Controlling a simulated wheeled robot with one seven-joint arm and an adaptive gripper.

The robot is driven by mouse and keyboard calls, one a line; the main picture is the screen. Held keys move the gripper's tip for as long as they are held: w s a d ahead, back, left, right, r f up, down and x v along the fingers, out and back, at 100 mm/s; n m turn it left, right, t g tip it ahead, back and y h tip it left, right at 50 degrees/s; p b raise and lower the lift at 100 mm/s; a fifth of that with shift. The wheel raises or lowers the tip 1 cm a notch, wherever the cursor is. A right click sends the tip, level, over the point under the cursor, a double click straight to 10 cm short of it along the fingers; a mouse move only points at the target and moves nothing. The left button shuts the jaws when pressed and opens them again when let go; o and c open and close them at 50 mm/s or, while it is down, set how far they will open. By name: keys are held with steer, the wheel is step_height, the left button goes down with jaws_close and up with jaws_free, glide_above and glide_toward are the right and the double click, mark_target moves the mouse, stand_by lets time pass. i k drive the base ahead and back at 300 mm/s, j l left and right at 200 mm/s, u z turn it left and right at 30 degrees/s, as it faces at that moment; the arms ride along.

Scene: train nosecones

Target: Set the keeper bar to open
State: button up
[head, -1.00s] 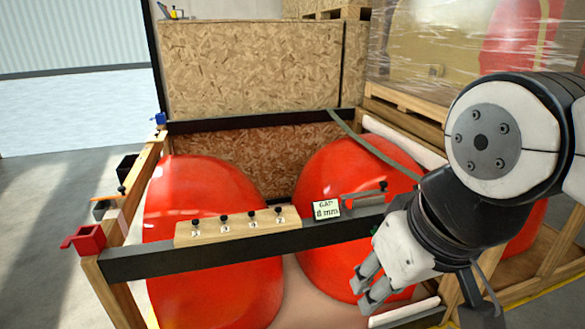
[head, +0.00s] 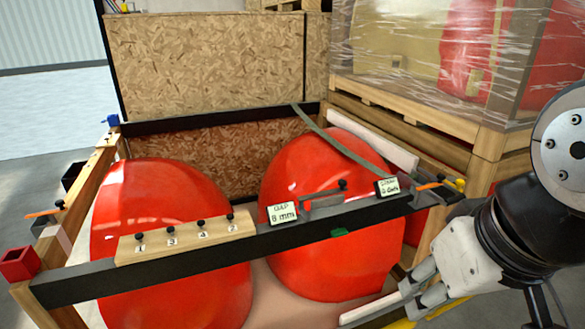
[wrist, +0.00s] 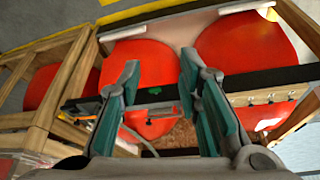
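A grey metal bar with a black knob (head: 322,198), which looks like the keeper bar, lies along the top of the black cross beam (head: 180,264). It sits between two small signs, one reading "GAP 8 mm" (head: 283,213) and one too blurred to read fully (head: 387,187). I cannot tell its setting. My gripper (head: 408,292) is on the near side of the beam, right of and below the bar, touching nothing. In the wrist view my gripper (wrist: 157,85) has its teal-padded fingers spread apart and empty, with the beam below them.
Two red nosecones (head: 160,215) stand in the wooden crate behind and under the beam. A wooden block (head: 186,236) with several numbered black knobs is on the beam's left part. A strap (head: 345,145) crosses the right nosecone. A red open box (head: 19,264) is at the left corner.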

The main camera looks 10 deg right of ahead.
mark_target(342, 183)
steer(key=i+z, duration=0.1)
steer(key=i, duration=1.1)
